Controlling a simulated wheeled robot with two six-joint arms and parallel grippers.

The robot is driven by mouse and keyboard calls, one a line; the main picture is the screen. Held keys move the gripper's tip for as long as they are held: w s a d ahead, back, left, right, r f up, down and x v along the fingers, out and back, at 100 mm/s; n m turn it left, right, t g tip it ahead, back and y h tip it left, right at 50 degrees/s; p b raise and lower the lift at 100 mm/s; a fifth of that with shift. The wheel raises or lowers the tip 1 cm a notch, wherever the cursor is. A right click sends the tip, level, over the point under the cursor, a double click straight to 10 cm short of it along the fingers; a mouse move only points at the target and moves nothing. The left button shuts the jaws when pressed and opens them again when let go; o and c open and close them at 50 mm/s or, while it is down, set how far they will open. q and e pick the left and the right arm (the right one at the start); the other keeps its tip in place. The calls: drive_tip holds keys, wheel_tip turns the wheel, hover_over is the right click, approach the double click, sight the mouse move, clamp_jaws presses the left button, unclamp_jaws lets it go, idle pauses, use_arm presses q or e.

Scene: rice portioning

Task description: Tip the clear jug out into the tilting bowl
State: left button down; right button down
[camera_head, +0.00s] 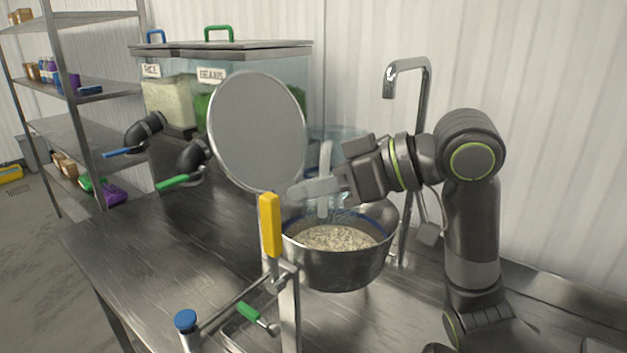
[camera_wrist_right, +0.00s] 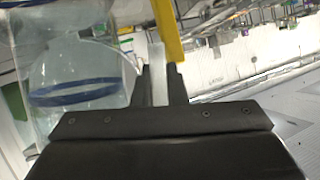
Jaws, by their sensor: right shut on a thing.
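My right gripper (camera_head: 322,190) is above the tilting bowl (camera_head: 340,272), shut on the pale handle (camera_wrist_right: 157,75) of the clear jug (camera_wrist_right: 75,125). The jug also shows faintly in the head view (camera_head: 348,135), behind the gripper and partly hidden by it. In the wrist view the jug has a blue band and its visible wall looks clear, with no rice seen. Its exact tilt is hard to tell. The steel bowl holds pale rice (camera_head: 335,238). My left gripper is out of view.
A round grey disc (camera_head: 257,130) stands left of the bowl, above a yellow handle (camera_head: 270,225) on the bowl's stand. Bins of rice (camera_head: 168,100) and beans stand behind. A tap (camera_head: 405,65) rises behind the bowl. The table's left part is clear.

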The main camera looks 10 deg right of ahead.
drive_tip(key=w+r+m+g+y+p, duration=0.1)
drive_tip(key=w+r+m+g+p, duration=0.1)
drive_tip(key=r+p, duration=0.3)
drive_tip(key=w+d+r+m+g+y+p, duration=0.1)
drive_tip(key=w+r+m+g+y+p, duration=0.1)
drive_tip(key=r+m+p, duration=0.3)
drive_tip(key=w+d+r+m+g+y+p, duration=0.1)
drive_tip(key=w+r+m+g+p, duration=0.1)
drive_tip(key=r+m+p, duration=0.2)
drive_tip(key=shift+w+d+r+g+p, duration=0.2)
drive_tip(key=shift+w+r+g+p, duration=0.15)
drive_tip(key=shift+r+p, duration=1.5)
idle(0.5)
drive_tip(key=shift+f, duration=0.15)
idle(1.4)
